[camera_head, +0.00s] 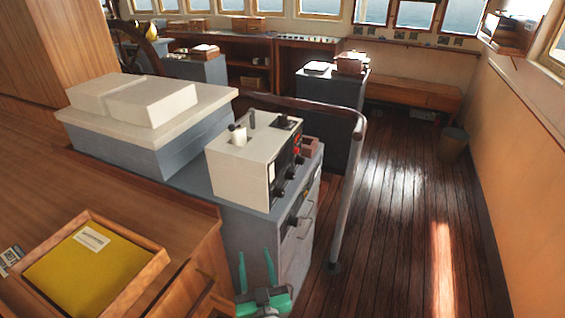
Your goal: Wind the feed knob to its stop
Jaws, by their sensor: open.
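Another dark round knob (292,220) shows on the cabinet front below the box. I cannot tell which of these is the feed knob, and the panel is seen at a steep angle. My gripper (256,256), with two teal fingers pointing up, is at the bottom edge in front of the cabinet. It is open with nothing between its fingers, apart from the knobs.
A metal handrail (346,200) curves down to the floor right of the cabinet. A wooden tray (150,272) with a yellow pad lies on the wooden counter at lower left. White blocks (135,100) lie on the grey unit behind. The plank floor (410,220) at right is clear.

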